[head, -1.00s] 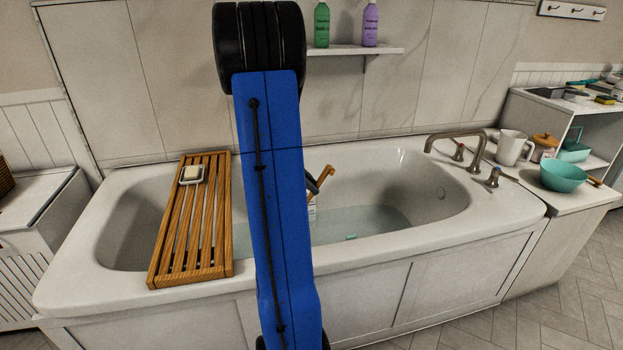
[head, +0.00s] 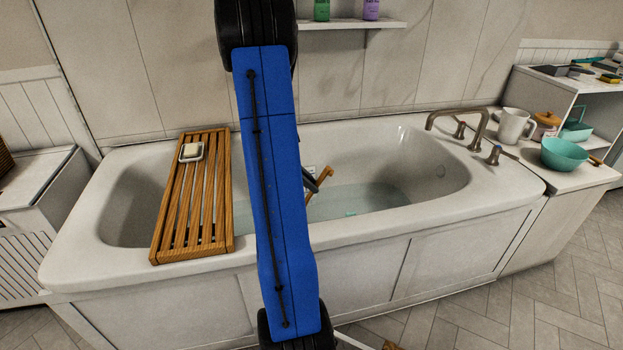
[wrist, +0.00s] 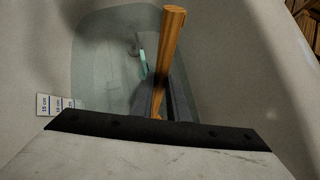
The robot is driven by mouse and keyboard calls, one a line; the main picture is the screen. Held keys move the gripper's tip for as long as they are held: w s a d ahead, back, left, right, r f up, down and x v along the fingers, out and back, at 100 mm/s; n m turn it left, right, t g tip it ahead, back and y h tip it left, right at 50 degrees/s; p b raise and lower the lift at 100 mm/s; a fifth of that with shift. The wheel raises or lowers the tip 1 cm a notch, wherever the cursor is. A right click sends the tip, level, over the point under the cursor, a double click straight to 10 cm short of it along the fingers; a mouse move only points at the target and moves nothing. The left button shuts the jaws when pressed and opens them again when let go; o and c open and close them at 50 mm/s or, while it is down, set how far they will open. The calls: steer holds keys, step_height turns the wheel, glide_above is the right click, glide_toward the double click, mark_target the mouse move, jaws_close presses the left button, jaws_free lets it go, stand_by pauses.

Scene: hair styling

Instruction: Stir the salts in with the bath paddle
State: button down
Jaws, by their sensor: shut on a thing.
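The wooden bath paddle (head: 319,184) stands tilted over the bath water in the head view, partly hidden behind my blue arm. In the wrist view its handle (wrist: 170,50) rises between the dark fingers of my gripper (wrist: 165,100), which is shut on it. The paddle's lower end is hidden. The bathtub (head: 400,222) holds shallow, pale water (head: 365,201). A small teal thing (head: 350,213) shows in the water, and a teal shape (wrist: 142,64) also shows there in the wrist view. I cannot make out salts.
A slatted wooden tray (head: 190,215) with a soap dish (head: 191,152) spans the tub's left part. The tap (head: 460,120) stands on the right rim. A white jug (head: 514,126) and teal bowl (head: 564,154) stand farther right. Depth marks (wrist: 55,104) are on the tub wall.

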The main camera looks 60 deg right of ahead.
step_height(320, 180, down, 10)
stand_by(0.9)
stand_by(0.4)
